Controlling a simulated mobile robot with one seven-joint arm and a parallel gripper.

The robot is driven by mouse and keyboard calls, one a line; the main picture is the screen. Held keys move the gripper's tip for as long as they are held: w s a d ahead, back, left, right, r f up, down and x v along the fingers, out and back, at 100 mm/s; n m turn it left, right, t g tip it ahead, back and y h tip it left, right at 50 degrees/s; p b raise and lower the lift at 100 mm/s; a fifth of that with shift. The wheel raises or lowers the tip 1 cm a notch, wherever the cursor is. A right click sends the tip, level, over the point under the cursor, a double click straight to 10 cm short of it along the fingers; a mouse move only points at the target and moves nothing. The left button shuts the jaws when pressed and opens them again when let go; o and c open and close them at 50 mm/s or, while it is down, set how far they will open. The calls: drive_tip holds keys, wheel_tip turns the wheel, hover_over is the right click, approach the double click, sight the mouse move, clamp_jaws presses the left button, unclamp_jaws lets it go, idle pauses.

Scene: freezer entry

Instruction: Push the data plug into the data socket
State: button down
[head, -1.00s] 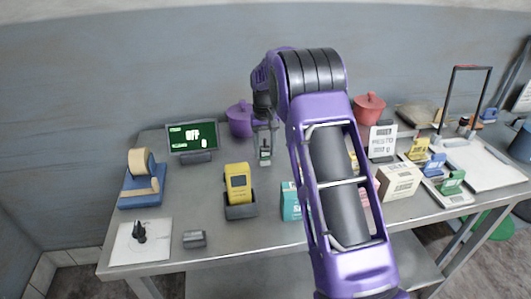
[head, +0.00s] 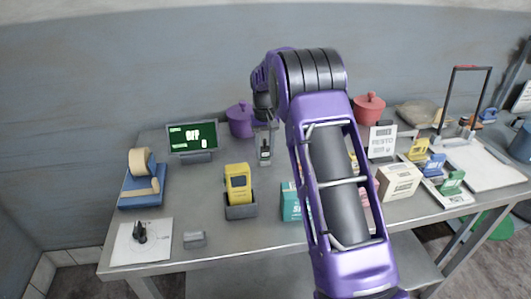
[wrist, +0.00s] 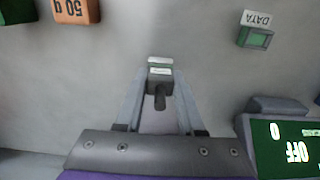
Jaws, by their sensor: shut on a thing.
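The data plug (wrist: 160,84), a small dark block with a pale labelled end and a dark stub, sits between the fingers of my gripper (wrist: 158,92), which is shut on it. In the head view my gripper (head: 265,140) points down over the back of the table with the plug (head: 265,152) low between its fingers. The data socket (wrist: 256,38), a small green-faced block under a white DATA label (wrist: 257,18), shows at the upper right of the wrist view, apart from the plug. I cannot make out the socket in the head view.
A purple pot (head: 240,121) is close behind. A yellow device (head: 239,184) stands in front.

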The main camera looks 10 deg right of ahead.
drive_tip(key=shift+r, duration=1.1)
idle(1.8)
drive_tip(key=shift+r, duration=2.7)
